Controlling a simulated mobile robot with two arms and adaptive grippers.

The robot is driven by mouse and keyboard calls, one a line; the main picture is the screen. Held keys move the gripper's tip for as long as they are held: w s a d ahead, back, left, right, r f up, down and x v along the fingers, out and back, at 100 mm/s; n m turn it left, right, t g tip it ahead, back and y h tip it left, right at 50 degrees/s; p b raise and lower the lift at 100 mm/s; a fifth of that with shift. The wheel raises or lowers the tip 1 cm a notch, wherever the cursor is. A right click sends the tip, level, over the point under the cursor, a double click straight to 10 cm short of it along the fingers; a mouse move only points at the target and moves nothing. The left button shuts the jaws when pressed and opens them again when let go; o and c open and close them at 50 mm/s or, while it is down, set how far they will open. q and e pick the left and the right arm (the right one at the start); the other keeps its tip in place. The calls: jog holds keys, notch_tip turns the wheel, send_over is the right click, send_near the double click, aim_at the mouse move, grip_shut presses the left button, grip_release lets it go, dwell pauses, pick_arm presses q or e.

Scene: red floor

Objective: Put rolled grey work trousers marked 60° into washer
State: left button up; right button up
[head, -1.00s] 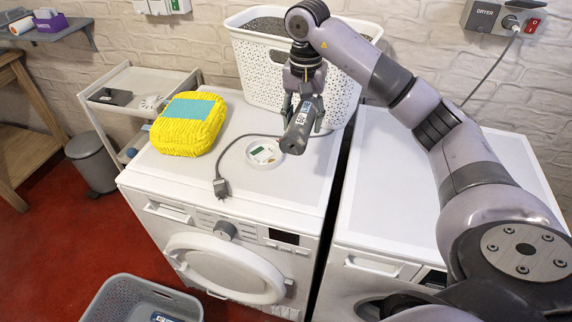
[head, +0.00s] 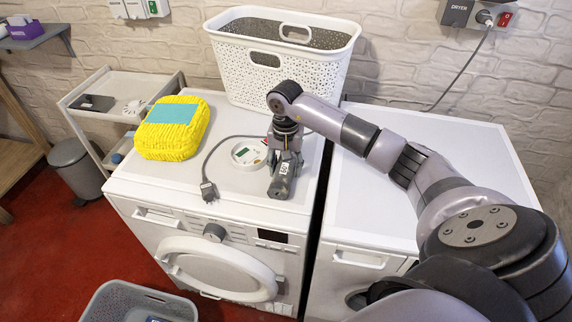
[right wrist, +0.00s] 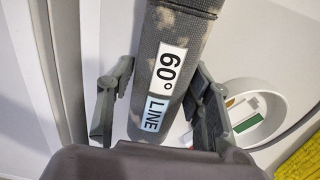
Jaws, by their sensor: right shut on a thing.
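My right gripper (head: 286,160) is shut on the rolled grey work trousers (head: 283,187), near the front right of the left machine's top. I cannot tell whether the roll touches that top. In the right wrist view the mottled grey roll (right wrist: 185,45) lies between the fingers (right wrist: 158,100), its label reading "60° LINE". The left machine, a white front loader taken as the washer (head: 130,187), has a round white door (head: 218,268) that looks closed. My left gripper is not in view.
A white basket (head: 285,70) stands behind. The right machine's top (head: 430,180) is partly clear. A grey basket (head: 110,300) stands on the floor.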

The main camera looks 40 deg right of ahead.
jog(key=o, duration=1.4)
jog(key=shift+c, duration=0.2)
